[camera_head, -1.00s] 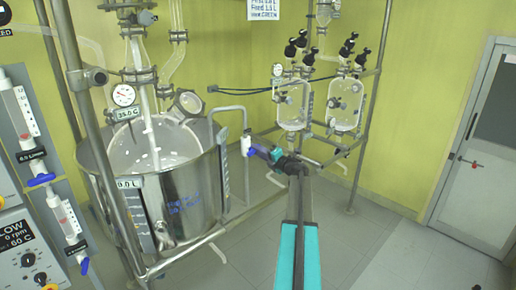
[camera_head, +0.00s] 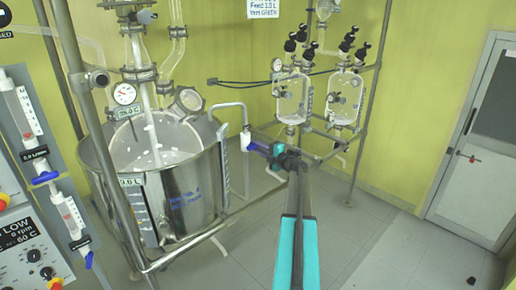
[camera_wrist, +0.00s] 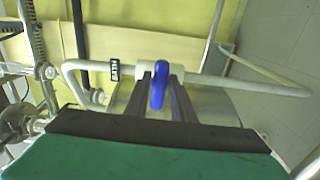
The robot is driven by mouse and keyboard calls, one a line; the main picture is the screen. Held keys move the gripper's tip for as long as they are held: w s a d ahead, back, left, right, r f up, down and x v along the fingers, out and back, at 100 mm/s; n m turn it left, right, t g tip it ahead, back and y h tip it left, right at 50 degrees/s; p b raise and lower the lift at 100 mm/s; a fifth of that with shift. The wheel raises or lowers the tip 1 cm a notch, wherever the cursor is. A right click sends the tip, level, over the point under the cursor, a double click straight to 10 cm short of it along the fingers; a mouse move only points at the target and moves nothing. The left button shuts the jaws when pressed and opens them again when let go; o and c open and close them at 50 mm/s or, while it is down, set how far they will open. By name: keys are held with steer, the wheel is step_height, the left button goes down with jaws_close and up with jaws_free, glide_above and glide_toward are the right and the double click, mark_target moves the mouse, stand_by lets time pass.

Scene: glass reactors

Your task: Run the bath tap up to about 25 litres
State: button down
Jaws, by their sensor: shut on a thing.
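The bath is a round steel vessel (camera_head: 185,205) at centre left, with a glass vessel inside it. A bent pipe with the white tap body (camera_head: 246,139) rises at its right side. The tap's blue handle (camera_wrist: 159,85) stands between my two dark fingers in the wrist view. My gripper (camera_wrist: 161,78) is shut on this handle; in the head view my gripper (camera_head: 274,152) reaches it from the right. A small litre label (camera_head: 131,180) sits on the bath's left rim; it seems to read 0.0 L, but the first digit is unclear.
A panel with flow tubes, blue valves and knobs (camera_head: 40,230) stands at the left edge. A metal frame post (camera_head: 105,160) is before the bath. Two glass reactors (camera_head: 291,98) hang on a frame behind my gripper.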

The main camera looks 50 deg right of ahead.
steer(key=c, duration=1.6)
jaws_free()
steer(key=shift+c, duration=0.2)
steer(key=s+a+b, duration=0.1)
steer(key=s+b, duration=0.2)
steer(key=s, duration=1)
steer(key=shift+s+b, duration=0.4)
